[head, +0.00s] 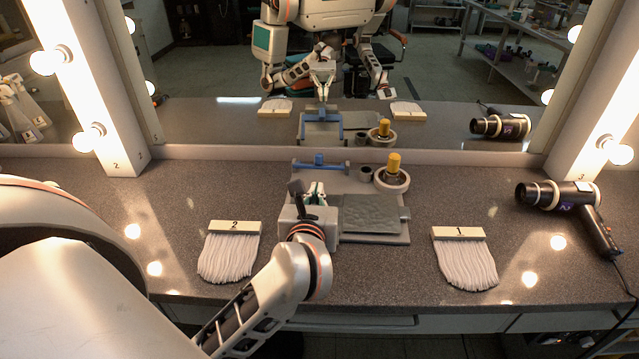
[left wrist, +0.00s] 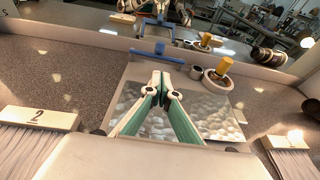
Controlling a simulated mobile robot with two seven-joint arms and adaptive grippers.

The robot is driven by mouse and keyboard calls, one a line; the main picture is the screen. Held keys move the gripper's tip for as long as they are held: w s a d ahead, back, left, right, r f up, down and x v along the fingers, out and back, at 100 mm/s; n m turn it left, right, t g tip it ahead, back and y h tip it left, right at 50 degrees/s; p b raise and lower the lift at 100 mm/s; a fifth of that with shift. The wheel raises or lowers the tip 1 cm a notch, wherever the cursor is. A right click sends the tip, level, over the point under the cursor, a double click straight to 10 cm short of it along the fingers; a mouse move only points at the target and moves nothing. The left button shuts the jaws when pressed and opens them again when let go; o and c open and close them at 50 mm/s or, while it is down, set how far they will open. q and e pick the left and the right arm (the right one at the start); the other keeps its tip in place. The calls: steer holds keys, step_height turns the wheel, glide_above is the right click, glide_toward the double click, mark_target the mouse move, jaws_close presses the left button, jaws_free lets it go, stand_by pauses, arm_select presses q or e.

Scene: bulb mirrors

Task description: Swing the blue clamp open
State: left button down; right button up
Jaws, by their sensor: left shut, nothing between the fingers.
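The blue clamp (head: 319,161) is a low blue bar at the back edge of a grey board (head: 375,239), near the foot of the mirror. It also shows in the left wrist view (left wrist: 155,57), beyond the fingertips. My left gripper (head: 317,186) is over the left part of the board, in front of the clamp and apart from it. In the left wrist view its green-sided fingers (left wrist: 161,80) meet at the tips, with nothing between them. My arm hides part of the board. My right gripper is not directly in view.
A rough grey slab (head: 371,214) lies on the board. A yellow-handled tool in a round dish (head: 392,181) and a small dark cup (head: 366,173) stand right of the clamp. Brushes 2 (head: 229,255) and 1 (head: 466,262) flank the board. A hair dryer (head: 560,197) lies at right.

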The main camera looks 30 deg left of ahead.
mark_target(321, 169)
arm_select(q)
steer(key=x, duration=0.8)
steer(key=shift+a, duration=0.1)
steer(key=shift+w+a+f+b, duration=0.1)
steer(key=shift+w+a+b, duration=0.2)
steer(key=shift+w, duration=0.1)
steer(key=shift+d, duration=0.1)
